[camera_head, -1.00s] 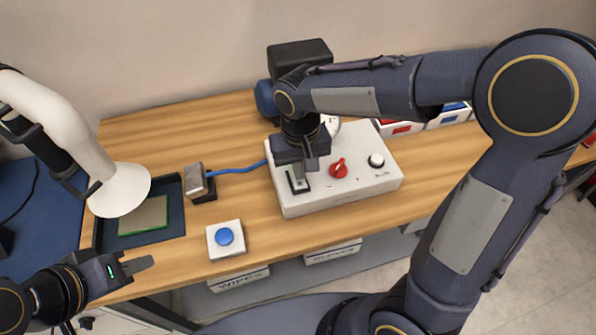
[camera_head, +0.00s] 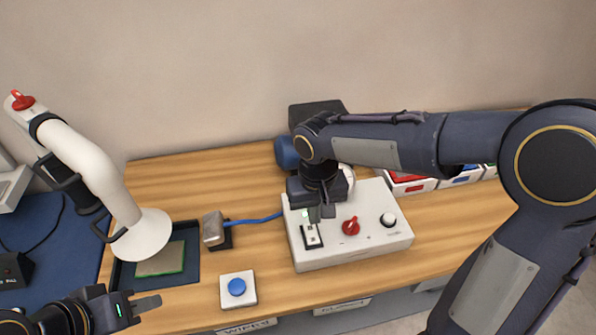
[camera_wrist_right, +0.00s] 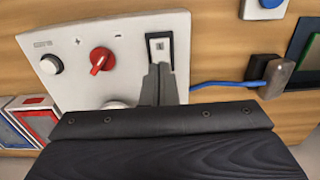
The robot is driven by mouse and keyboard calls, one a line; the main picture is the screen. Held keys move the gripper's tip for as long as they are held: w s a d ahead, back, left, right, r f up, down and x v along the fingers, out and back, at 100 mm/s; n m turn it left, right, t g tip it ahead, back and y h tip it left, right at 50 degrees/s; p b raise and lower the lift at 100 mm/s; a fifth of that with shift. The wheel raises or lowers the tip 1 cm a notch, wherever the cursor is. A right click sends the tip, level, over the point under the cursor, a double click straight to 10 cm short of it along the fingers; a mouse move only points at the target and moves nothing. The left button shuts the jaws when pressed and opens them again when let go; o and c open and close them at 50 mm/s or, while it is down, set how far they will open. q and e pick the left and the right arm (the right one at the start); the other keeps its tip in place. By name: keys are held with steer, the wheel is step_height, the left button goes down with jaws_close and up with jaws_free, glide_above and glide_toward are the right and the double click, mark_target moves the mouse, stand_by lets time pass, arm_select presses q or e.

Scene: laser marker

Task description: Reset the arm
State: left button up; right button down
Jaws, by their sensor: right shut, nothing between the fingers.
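My right gripper (camera_head: 321,214) is shut and empty, held just above the rocker switch (camera_head: 312,236) on the white control box (camera_head: 352,257). In the right wrist view its closed fingers (camera_wrist_right: 160,72) point at the lower part of the switch (camera_wrist_right: 159,50) and partly cover it; I cannot tell whether they touch it.
A blue button on a white base (camera_head: 238,286) stands near the front edge. A dark tray (camera_head: 191,240) holds a green board, below a white extraction arm (camera_head: 82,157). A blue cable (camera_head: 255,219) runs from a metal connector (camera_head: 213,228) to the box. Bins (camera_head: 468,176) stand at right.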

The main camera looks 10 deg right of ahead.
steer(key=s+d+r+m+t+y, duration=0.1)
steer(key=s+d, duration=0.3)
steer(key=s, duration=0.4)
steer(key=s+d+r+m+t+y, duration=0.1)
steer(key=s+d+r+t+y, duration=0.1)
steer(key=s, duration=0.6)
steer(key=d+r+t, duration=0.1)
steer(key=d+t, duration=0.1)
steer(key=d, duration=0.1)
steer(key=shift+r+t+y, duration=0.3)
steer(key=shift+r+y, duration=0.1)
